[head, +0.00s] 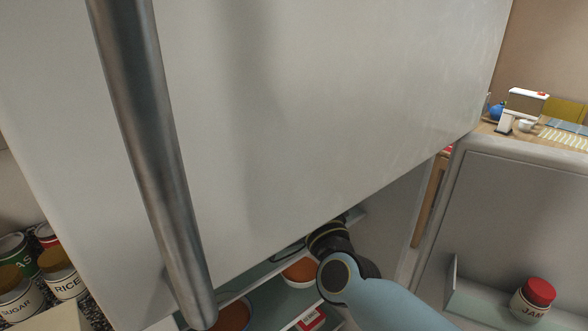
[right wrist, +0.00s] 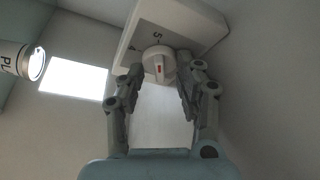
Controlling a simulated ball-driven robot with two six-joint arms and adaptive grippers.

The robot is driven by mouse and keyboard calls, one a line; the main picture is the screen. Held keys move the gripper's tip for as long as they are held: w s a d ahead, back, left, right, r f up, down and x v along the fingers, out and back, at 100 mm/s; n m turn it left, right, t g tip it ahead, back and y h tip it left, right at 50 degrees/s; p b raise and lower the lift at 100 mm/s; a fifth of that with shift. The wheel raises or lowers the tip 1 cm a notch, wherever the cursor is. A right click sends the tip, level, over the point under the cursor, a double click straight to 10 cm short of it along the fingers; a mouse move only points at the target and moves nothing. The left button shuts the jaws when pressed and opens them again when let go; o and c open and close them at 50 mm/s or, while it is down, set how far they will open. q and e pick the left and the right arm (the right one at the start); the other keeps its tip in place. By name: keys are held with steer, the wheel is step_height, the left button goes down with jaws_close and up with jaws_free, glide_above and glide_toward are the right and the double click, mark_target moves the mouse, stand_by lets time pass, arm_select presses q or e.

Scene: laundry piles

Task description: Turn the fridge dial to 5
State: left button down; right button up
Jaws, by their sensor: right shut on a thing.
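My left gripper is not in view.
The upper fridge door (head: 330,90) with its metal handle (head: 150,150) fills the head view. The open lower door (head: 520,220) at right carries a jam jar (head: 535,298). Bowls (head: 300,271) stand on the shelves below my arm. A bright lamp panel (right wrist: 75,80) is beside the dial.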

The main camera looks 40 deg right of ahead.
steer(key=shift+f, duration=0.1)
steer(key=o, duration=1)
steer(key=v, duration=0.8)
